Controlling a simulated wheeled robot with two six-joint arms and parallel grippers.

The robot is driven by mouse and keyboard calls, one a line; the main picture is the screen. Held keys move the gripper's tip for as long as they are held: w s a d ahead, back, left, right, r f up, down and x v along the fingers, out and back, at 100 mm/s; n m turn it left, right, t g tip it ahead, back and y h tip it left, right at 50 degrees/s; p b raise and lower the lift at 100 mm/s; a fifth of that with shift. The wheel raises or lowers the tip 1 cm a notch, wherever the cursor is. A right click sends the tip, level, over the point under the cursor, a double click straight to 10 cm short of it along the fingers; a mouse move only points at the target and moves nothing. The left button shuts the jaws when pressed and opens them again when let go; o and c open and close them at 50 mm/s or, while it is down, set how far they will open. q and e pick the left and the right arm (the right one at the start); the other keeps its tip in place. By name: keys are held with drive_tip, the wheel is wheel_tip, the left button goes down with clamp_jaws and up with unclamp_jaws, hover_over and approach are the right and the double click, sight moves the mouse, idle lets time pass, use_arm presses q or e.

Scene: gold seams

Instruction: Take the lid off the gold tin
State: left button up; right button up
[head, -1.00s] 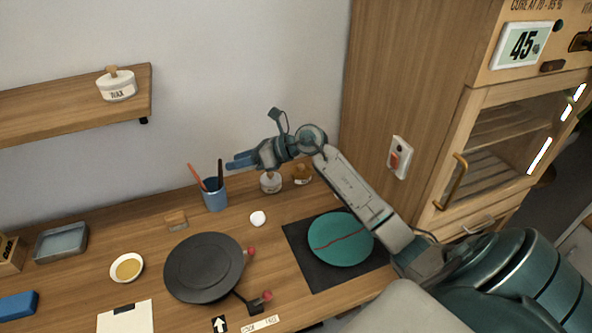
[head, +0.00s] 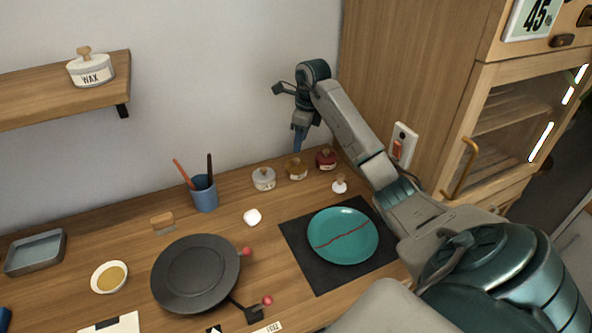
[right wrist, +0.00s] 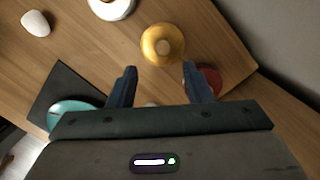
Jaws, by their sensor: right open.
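The gold tin (head: 296,170) stands at the back of the bench, between a white tin (head: 264,179) and a red tin (head: 326,159). Its lid has a round knob on top and is on the tin. My right gripper (head: 298,142) points down above the gold tin. In the right wrist view the gold tin (right wrist: 162,44) lies just beyond the open, empty fingertips (right wrist: 158,70), roughly centred between them. The red tin (right wrist: 210,80) is partly hidden behind a finger there. My left gripper is not in view.
A teal plate with a red seam (head: 343,236) lies on a dark mat (head: 300,254). A small white-knobbed item (head: 339,184) stands near my right arm. A blue cup with brushes (head: 204,194) and a dark turntable (head: 196,272) are to the left. The cabinet (head: 408,80) bounds the right.

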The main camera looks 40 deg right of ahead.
sight(296, 159)
drive_tip(key=shift+w+f+b, duration=0.1)
drive_tip(key=shift+f+b, duration=0.3)
drive_tip(key=shift+f, duration=0.55)
drive_tip(key=shift+w+f+b, duration=0.1)
drive_tip(key=shift+f+b, duration=0.2)
drive_tip(key=shift+f, duration=0.15)
drive_tip(key=f, duration=0.2)
drive_tip(key=f+p, duration=0.1)
drive_tip(key=f, duration=0.1)
drive_tip(key=shift+w+a, duration=0.1)
drive_tip(key=shift+w, duration=0.3)
drive_tip(key=shift+f, duration=0.3)
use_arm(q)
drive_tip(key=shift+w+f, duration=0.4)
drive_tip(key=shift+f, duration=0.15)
use_arm(e)
drive_tip(key=shift+c, duration=0.5)
clamp_jaws()
